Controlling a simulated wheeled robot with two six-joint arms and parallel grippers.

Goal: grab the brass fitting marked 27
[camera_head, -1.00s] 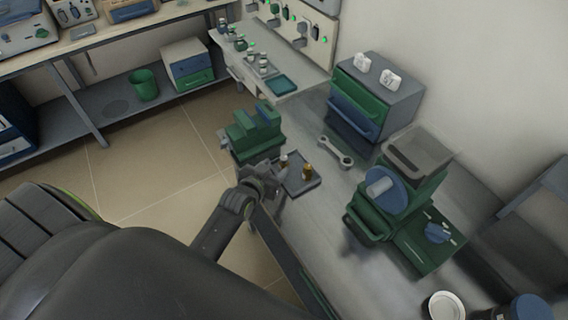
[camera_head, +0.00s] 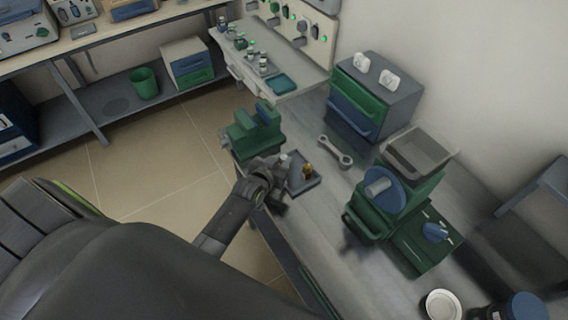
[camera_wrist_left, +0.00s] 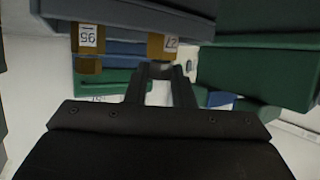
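A brass fitting with a white label reading 27 (camera_wrist_left: 160,48) is just beyond my left gripper's fingertips in the left wrist view. My left gripper (camera_wrist_left: 159,72) has a gap between its fingers, and I see no firm hold on the fitting. A second brass piece, labelled 95 (camera_wrist_left: 88,65), is to its left. In the head view my left gripper (camera_head: 279,180) is at the near left edge of a small dark tray (camera_head: 305,187). A brass-coloured piece (camera_head: 308,170) stands on this tray; its marking is too small to read. My right gripper is not in view.
A green vise-like block (camera_head: 250,133) stands close behind the gripper. A wrench (camera_head: 335,152) lies on the bench beyond the tray. A green and blue drawer cabinet (camera_head: 372,95) and a green machine with a blue disc (camera_head: 385,192) stand to the right.

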